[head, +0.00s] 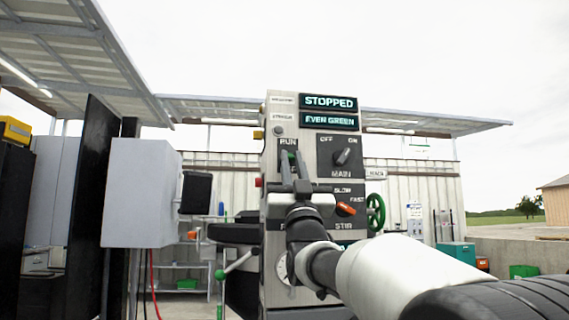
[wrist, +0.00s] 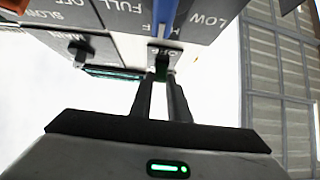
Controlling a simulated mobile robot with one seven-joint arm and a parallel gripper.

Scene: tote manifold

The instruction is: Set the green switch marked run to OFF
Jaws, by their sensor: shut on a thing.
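The green switch (head: 291,155) sits under the RUN label on the upper left of the grey control panel (head: 310,97). Only a little green shows between the fingers. My gripper (head: 294,160) reaches up to it with its two fingers close together, shut on the switch. In the wrist view, the fingertips of my gripper (wrist: 160,82) close around a small dark green piece, with an OFF label beside it. The fingers hide most of the switch, so its exact setting cannot be read. The display (head: 328,103) reads STOPPED, and the one below reads EVEN GREEN.
The black MAIN knob (head: 343,156), marked OFF and ON, is right of the switch. An orange knob (head: 345,209) by SLOW and FAST lies below it. A grey box (head: 140,195) stands left of the panel. A green handwheel (head: 376,212) is at the right.

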